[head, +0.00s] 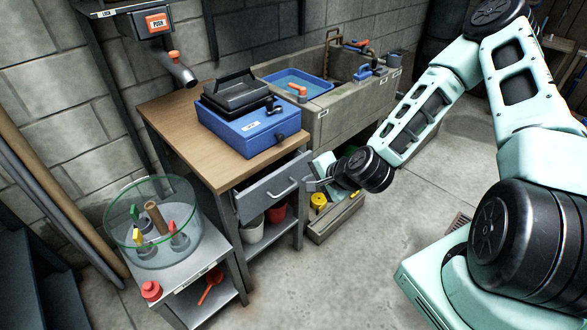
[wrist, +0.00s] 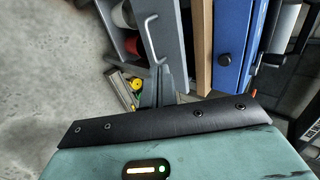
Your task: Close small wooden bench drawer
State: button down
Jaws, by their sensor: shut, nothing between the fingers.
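The small wooden bench (head: 165,117) has a brown top and a grey frame. Its grey drawer (head: 268,192) is partly pulled out, with a dark gap showing behind its front. The drawer has a pale bar handle (head: 281,188), which also shows in the wrist view (wrist: 150,38). My gripper (head: 313,180) is shut and empty at the right end of the drawer front. In the wrist view, my gripper's fingertips (wrist: 160,72) are close to the near end of the handle. I cannot tell whether they touch it.
A stone sink (head: 340,112) is behind to the right. A low crate (head: 334,216) sits below my gripper. A glass bowl (head: 120,222) stands on the left. Floor in front is clear.

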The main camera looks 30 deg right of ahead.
aim_at(278, 178)
jog(key=x, duration=0.3)
jog(key=w+r+x, duration=0.1)
jog(key=x, duration=0.7)
jog(key=shift+w+a+r+p, duration=0.15)
jog(key=shift+r+p, duration=0.05)
jog(key=shift+p, duration=0.2)
jog(key=shift+w+a, duration=0.15)
jog(key=shift+w, duration=0.3)
jog(key=w, duration=0.1)
jog(key=w+a, duration=0.1)
jog(key=w, duration=0.2)
jog(key=shift+w+a, duration=0.25)
jog(key=shift+w, duration=0.15)
jog(key=shift+r, duration=0.1)
